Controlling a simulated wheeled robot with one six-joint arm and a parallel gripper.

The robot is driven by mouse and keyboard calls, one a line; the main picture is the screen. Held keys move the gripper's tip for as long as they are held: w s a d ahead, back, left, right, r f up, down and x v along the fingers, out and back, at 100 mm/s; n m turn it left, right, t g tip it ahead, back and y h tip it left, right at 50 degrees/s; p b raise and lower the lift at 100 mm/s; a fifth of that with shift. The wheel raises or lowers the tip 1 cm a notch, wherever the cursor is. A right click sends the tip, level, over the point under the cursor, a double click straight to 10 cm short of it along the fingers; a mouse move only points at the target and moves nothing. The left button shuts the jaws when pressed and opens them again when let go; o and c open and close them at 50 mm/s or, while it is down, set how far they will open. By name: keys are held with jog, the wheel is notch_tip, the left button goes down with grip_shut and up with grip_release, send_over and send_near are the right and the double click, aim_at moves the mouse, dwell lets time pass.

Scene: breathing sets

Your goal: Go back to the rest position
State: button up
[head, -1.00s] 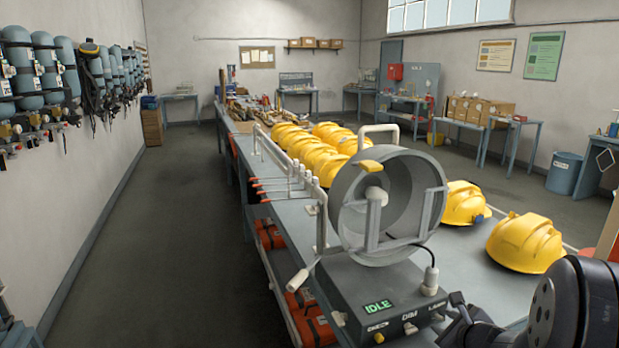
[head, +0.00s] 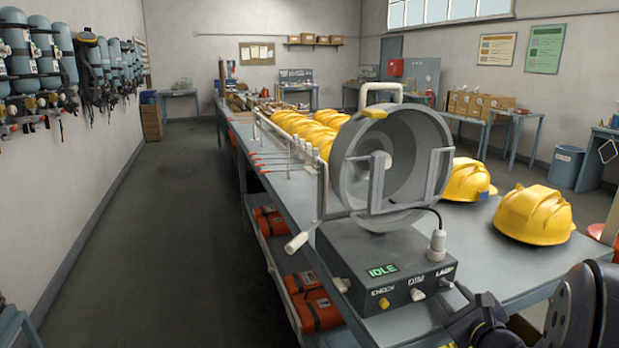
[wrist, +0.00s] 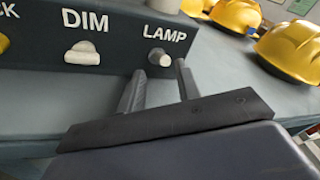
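My gripper (head: 466,296) is at the lower right of the head view, beside the right end of the grey control box (head: 385,270). In the wrist view my gripper (wrist: 158,82) has its two dark fingers apart, with bare bench top between them. Its fingertips point toward the white LAMP knob (wrist: 159,57) on the box front, and no contact is clear. The DIM knob (wrist: 82,54) is to the left. The box display reads IDLE. A round grey drum (head: 385,165) stands on top of the box.
The long grey bench (head: 480,245) carries yellow helmets (head: 535,214) to the right of and behind the box. Orange cases (head: 312,300) lie on the shelf below. The floor aisle (head: 170,250) on the left is clear. Breathing cylinders (head: 20,50) hang on the left wall.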

jog(key=shift+f+t+b, duration=0.6)
jog(key=shift+b, duration=0.2)
jog(key=s+d, duration=0.1)
jog(key=s, duration=0.8)
jog(key=shift+r, duration=0.35)
jog(key=shift+a, duration=0.1)
